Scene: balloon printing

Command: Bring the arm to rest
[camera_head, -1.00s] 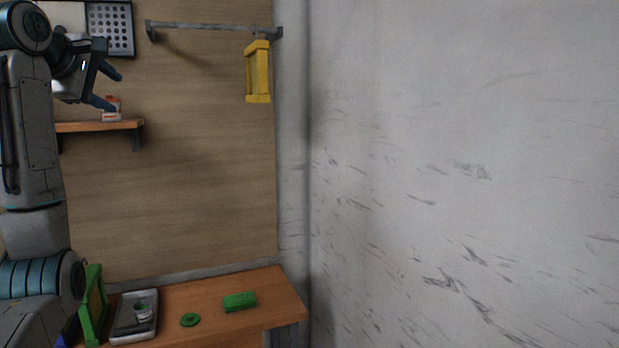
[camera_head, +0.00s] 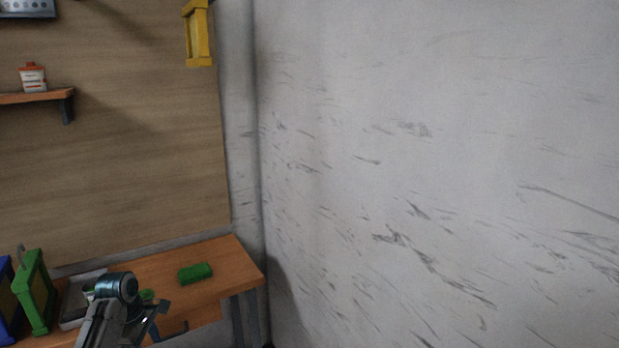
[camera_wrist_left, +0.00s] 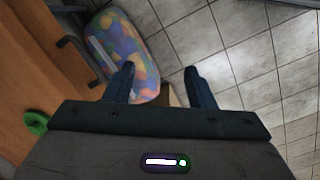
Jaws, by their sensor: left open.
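My left gripper (camera_wrist_left: 160,80) is open and empty in the left wrist view, its two dark fingers apart and pointing over the tiled floor. In the head view my left arm shows at the bottom left, in front of the wooden table (camera_head: 218,262). The gripper end there is dark and low near the table's front edge, and its fingers are hard to make out. My right gripper is in neither view.
A clear container of coloured balls or balloons (camera_wrist_left: 125,50) stands by the table on the floor (camera_wrist_left: 230,40). A green block (camera_head: 195,273), a green frame (camera_head: 35,290) and a partly hidden grey tray (camera_head: 72,308) are on the table. A yellow frame (camera_head: 197,35) hangs above.

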